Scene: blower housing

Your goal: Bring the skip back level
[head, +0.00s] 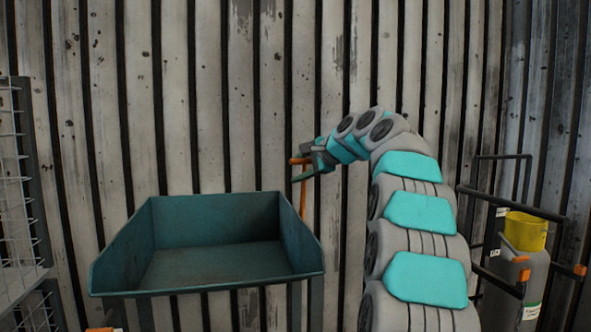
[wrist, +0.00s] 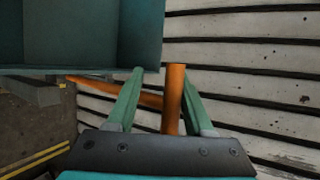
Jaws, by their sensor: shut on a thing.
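The skip (head: 213,263) is a dark teal open-topped tub on legs, left of centre in the head view. Its inside and its low front lip face me; I cannot tell its exact tilt. An orange lever (head: 303,200) stands upright at its right side. My gripper (head: 308,174) is shut on the lever near its top, beside the skip's back right corner. In the wrist view my gripper's green fingers (wrist: 162,75) are on either side of the orange lever (wrist: 175,90). Part of the skip (wrist: 85,35) fills the upper left there.
A wire shelf rack (head: 20,190) stands at the left edge. At the right is a dark-railed cart (head: 484,268) with a grey cylinder (head: 520,285) and a yellow container (head: 525,232). A corrugated wall (head: 230,90) closes off the back.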

